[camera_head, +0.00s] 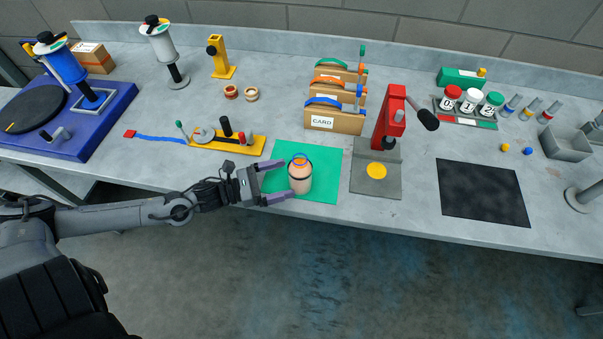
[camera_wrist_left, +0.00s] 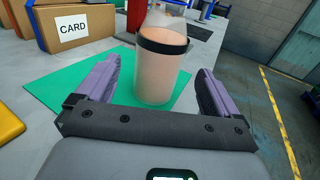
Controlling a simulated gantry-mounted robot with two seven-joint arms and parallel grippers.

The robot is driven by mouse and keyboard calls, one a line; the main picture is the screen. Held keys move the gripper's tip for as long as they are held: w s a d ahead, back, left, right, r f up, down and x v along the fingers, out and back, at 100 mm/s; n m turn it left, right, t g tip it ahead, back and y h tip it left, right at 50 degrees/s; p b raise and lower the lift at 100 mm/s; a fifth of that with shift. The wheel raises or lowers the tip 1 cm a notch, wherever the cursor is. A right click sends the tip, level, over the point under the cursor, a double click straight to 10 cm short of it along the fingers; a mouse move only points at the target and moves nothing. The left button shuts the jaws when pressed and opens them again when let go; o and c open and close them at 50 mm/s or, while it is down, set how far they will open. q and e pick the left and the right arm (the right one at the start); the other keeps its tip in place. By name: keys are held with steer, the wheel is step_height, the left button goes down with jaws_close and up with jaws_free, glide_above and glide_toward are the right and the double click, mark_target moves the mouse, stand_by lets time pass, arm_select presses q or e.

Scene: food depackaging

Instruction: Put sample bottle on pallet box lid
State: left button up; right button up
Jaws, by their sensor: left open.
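A bottle (camera_head: 300,178) with pale peach contents and a dark band near its top stands upright on a green mat (camera_head: 322,193). In the left wrist view the bottle (camera_wrist_left: 162,78) shows a clear upper part above the band. My left gripper (camera_head: 284,180) comes in from the left, open, with its purple fingers on either side of the bottle. In the left wrist view the fingers of my left gripper (camera_wrist_left: 158,76) show gaps to the bottle. I cannot identify a pallet box lid. My right gripper is not in view.
A red press (camera_head: 388,125) on a grey plate stands just right of the mat. A CARD box (camera_head: 334,121) is behind the mat, and a yellow fixture (camera_head: 232,143) is at its back left. A black mat (camera_head: 484,193) lies bare farther right. The table's front edge is near.

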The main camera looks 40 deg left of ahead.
mark_target(307, 172)
arm_select(q)
steer(key=shift+x, duration=3.9)
steer(key=shift+a+f, duration=0.1)
steer(key=c, duration=1.1)
steer(key=shift+c, duration=0.6)
